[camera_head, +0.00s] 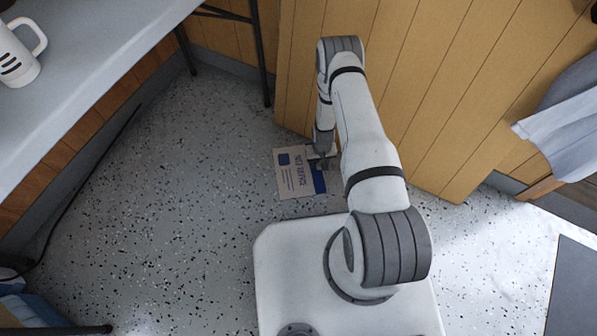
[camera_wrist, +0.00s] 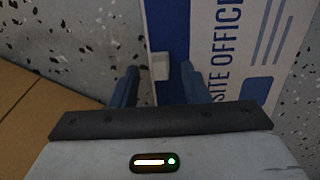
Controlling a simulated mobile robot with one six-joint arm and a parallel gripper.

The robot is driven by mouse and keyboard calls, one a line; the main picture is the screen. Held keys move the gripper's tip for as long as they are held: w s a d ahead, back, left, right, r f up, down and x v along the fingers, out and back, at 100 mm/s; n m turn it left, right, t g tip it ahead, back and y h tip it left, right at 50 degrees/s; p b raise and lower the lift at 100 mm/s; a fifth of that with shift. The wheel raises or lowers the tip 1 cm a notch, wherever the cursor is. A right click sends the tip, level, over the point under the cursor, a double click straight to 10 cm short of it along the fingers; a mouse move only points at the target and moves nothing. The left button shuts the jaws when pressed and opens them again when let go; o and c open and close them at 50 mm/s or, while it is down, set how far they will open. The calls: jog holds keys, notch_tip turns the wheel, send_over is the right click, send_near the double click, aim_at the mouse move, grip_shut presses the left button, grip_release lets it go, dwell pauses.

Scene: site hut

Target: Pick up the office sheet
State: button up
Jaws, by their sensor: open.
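The office sheet (camera_head: 293,178) lies on the speckled floor in front of the wooden panel. It is pale with blue blocks and blue print. In the wrist view the sheet (camera_wrist: 214,32) fills the upper right, with the words "SITE OFFICE" readable in part. My gripper (camera_head: 322,163) is at the sheet's right part, low near the floor, and hides some of it. In the wrist view my gripper (camera_wrist: 160,78) is open, with its fingers pointing at the sheet. A small light block (camera_wrist: 160,66) shows between the fingers at the sheet's edge.
A wooden panel (camera_head: 420,100) stands close behind my arm. A table (camera_head: 80,70) with a white mug (camera_head: 18,55) is at the upper left, with dark legs. A cloth (camera_head: 565,125) hangs at the right. Open floor (camera_head: 180,220) lies left of the sheet.

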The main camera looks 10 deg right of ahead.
jog(key=shift+w+f, duration=0.1)
jog(key=shift+f, duration=0.6)
jog(key=shift+c, duration=0.2)
grip_shut()
notch_tip(320, 180, up, 10)
jog(key=p, duration=0.4)
